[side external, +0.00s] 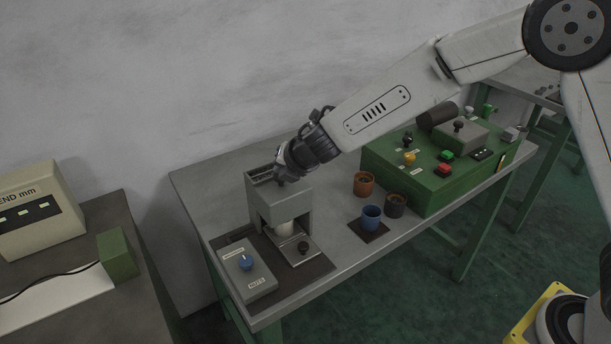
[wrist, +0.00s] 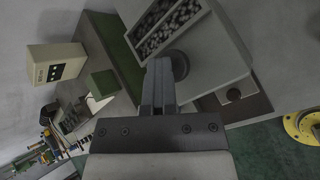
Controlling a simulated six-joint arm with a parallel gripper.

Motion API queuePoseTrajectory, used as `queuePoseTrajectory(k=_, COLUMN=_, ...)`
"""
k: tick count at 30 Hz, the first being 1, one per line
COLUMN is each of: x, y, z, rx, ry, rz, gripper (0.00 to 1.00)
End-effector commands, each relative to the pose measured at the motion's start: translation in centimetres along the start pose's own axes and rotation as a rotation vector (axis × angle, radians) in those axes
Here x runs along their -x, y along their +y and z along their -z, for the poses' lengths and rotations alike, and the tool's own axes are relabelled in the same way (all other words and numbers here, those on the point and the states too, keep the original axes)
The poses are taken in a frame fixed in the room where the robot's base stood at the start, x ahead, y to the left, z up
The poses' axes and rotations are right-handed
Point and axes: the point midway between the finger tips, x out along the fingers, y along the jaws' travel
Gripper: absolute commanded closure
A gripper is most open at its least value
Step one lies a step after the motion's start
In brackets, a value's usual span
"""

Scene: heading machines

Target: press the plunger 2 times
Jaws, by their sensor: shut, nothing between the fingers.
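The grey dispenser (side external: 277,212) stands at the left end of the bench. In the wrist view its open hopper (wrist: 172,28) holds many small metal pieces. A dark round cap (wrist: 180,66), which looks like the plunger, sits beside the hopper, partly hidden behind my fingers. My gripper (side external: 281,182) is shut and empty, pointing down at the dispenser's top. In the wrist view my gripper (wrist: 158,62) has its fingertips over the cap's edge; I cannot tell whether they touch it. In the side view my gripper hides the cap.
A NUTS box (side external: 248,272) with a blue knob stands left of the dispenser. A green control box (side external: 420,175) stands to the right.

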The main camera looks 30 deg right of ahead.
Motion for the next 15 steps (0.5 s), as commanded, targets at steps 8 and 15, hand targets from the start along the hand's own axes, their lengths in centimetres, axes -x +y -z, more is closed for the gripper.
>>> queuePoseTrajectory(k=8, x=0.6, y=0.4, z=-0.4, rx=-0.001, ry=0.000, rz=0.002, gripper=1.00)
queuePoseTrajectory(k=15, x=1.3, y=0.9, z=-0.9, rx=-0.001, ry=-0.001, rz=0.001, gripper=1.00)
